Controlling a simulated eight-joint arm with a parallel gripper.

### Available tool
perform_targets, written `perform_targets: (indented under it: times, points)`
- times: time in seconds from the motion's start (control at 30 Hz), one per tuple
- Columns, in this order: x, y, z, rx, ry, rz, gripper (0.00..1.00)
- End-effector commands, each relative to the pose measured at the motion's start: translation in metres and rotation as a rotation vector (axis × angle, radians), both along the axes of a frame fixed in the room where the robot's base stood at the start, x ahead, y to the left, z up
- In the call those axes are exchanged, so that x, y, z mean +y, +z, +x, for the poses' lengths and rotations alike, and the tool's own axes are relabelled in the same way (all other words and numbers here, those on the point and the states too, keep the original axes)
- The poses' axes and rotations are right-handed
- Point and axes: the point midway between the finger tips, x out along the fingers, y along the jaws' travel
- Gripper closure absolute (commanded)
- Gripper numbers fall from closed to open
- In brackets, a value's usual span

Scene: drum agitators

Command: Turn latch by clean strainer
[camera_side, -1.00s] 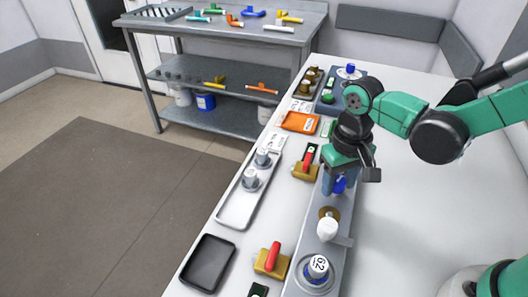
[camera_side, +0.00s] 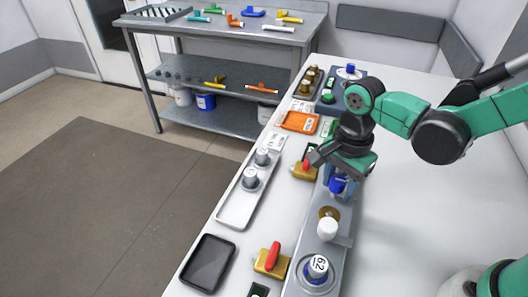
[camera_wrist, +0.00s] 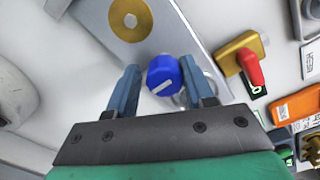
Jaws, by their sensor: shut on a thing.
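A blue knob with a white line across its top (camera_wrist: 163,76) sits on the long grey metal panel in the wrist view. It also shows in the side view (camera_side: 337,186), partly hidden under my gripper. My gripper (camera_wrist: 160,72) points down at the knob and is shut on it, with one blue finger on each side. The side view shows the dark gripper body (camera_side: 339,160) just above the knob. A brass valve with a red handle (camera_wrist: 243,62) is beside the panel; in the side view its red handle (camera_side: 306,165) is partly hidden by my gripper.
A second red-handled brass valve (camera_side: 271,260), a black tray (camera_side: 208,263) and a metal tray (camera_side: 232,212) lie left.

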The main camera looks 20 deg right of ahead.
Motion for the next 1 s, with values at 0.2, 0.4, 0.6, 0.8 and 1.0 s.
perform_targets:
  times: [0.2,0.4,0.6,0.8,1.0]
  points:
    - [0.001,-0.001,0.000,-0.006,-0.004,0.006,0.42]
    - [0.001,-0.001,0.000,-0.004,-0.002,0.005,0.42]
    - [0.001,0.014,0.000,-0.002,-0.001,0.004,0.42]
    - [0.000,0.037,0.000,-0.002,-0.002,0.001,0.42]
    - [0.000,0.056,0.000,-0.002,-0.002,0.001,0.42]
